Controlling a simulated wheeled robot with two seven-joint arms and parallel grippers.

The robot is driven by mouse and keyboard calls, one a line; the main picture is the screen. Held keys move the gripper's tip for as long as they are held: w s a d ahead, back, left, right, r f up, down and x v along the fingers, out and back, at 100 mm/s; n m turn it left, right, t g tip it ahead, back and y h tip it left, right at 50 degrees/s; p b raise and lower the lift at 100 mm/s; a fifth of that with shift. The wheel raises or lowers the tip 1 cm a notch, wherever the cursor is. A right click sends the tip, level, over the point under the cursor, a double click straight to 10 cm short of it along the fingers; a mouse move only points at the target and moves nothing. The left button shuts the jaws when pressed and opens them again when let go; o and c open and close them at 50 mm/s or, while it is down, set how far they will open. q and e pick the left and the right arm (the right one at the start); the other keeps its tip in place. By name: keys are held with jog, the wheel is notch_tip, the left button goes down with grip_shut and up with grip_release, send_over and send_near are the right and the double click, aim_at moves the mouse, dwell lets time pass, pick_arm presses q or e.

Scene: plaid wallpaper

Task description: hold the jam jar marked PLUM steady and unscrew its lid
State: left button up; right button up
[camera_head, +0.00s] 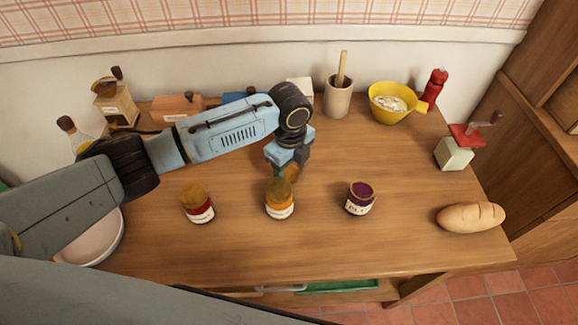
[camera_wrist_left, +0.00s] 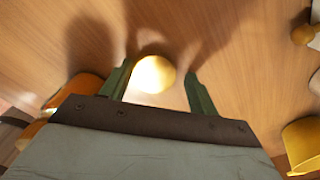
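The jam jar with dark purple contents (camera_head: 360,198) stands upright at the right of a row of three; its label is too small to read surely. Its top shows dark purple inside a thin rim, with no lid on it. My left gripper (camera_head: 290,169) points down behind the amber jar, away from the purple one. In the left wrist view a round golden piece (camera_wrist_left: 153,74), seemingly a lid, lies between the fingers, with a gap beside the right finger. My right gripper is out of view.
A yellow bowl (camera_head: 388,105), a mortar with pestle (camera_head: 338,98) and a red bottle (camera_head: 434,90) stand at the back. A bread loaf (camera_head: 471,217) and a grinder (camera_head: 455,153) are at the right. The wooden counter (camera_head: 330,245) is clear in front of the jars.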

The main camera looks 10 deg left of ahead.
aim_at(288, 172)
pick_arm(q)
jog(key=shift+s+a+f, duration=0.3)
jog(key=shift+s+f, duration=0.2)
jog(key=shift+f, duration=0.2)
jog(key=shift+r, duration=0.35)
notch_tip(288, 172, up, 13)
jog(key=p, duration=0.2)
jog(key=shift+w, duration=0.2)
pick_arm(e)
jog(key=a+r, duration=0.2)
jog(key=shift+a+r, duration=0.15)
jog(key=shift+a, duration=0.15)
pick_arm(q)
jog(key=shift+d, duration=0.1)
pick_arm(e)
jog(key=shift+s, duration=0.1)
